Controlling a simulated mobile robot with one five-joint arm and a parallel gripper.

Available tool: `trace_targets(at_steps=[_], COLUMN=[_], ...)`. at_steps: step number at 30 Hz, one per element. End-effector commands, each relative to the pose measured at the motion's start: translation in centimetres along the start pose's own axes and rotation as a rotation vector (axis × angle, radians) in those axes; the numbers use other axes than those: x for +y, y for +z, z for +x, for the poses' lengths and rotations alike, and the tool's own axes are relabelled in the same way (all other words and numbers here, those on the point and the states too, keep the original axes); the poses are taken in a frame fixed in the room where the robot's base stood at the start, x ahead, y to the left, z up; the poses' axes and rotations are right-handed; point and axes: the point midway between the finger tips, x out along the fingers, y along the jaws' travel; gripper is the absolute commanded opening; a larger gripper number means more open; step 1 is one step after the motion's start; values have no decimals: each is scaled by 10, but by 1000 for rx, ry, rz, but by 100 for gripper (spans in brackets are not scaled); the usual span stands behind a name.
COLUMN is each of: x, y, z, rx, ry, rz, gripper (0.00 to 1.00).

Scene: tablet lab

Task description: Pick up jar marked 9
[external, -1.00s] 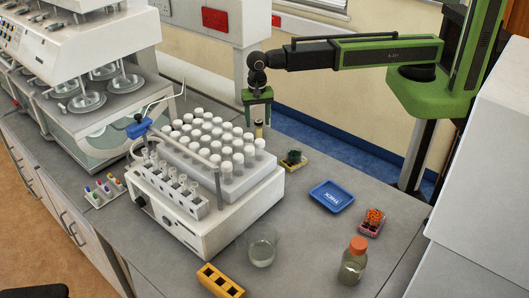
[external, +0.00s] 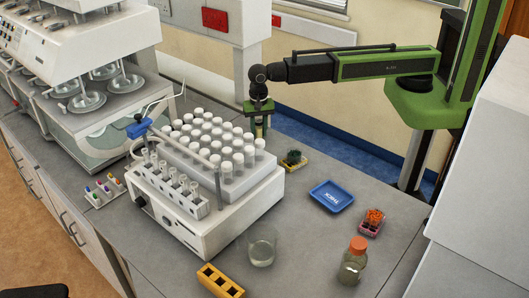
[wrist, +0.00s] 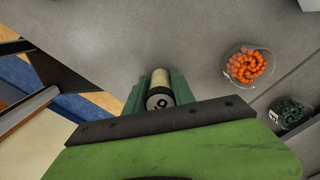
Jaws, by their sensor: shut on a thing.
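A small jar with a pale yellowish body and a dark-rimmed light cap (wrist: 158,101) sits between the two green fingers of my gripper (wrist: 157,84) in the wrist view. A single dark digit shows on the cap; it looks like a 9, though it is turned and small. In the external view the jar (external: 259,132) stands upright behind the rack of white-capped vials, with my gripper (external: 258,112) coming down from above. The fingers are shut on its sides. I cannot see a gap under the jar; its base is partly hidden.
A white shaker with vials (external: 215,150) stands close in front. A beaker (external: 262,247) and an orange-capped bottle (external: 354,262) stand nearer.

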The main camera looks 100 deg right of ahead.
Motion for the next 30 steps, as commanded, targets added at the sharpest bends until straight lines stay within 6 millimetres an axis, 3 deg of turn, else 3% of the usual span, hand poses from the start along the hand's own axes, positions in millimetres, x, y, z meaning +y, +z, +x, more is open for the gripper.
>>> trace_targets(at_steps=[4, 16, 25, 30], x=[0, 0, 0, 21], y=[0, 0, 0, -32], z=[0, -6, -49, -70], rx=[0, 0, 1, 1], ry=[0, 0, 2, 2], rz=[0, 0, 0, 5], gripper=[0, 0, 0, 0])
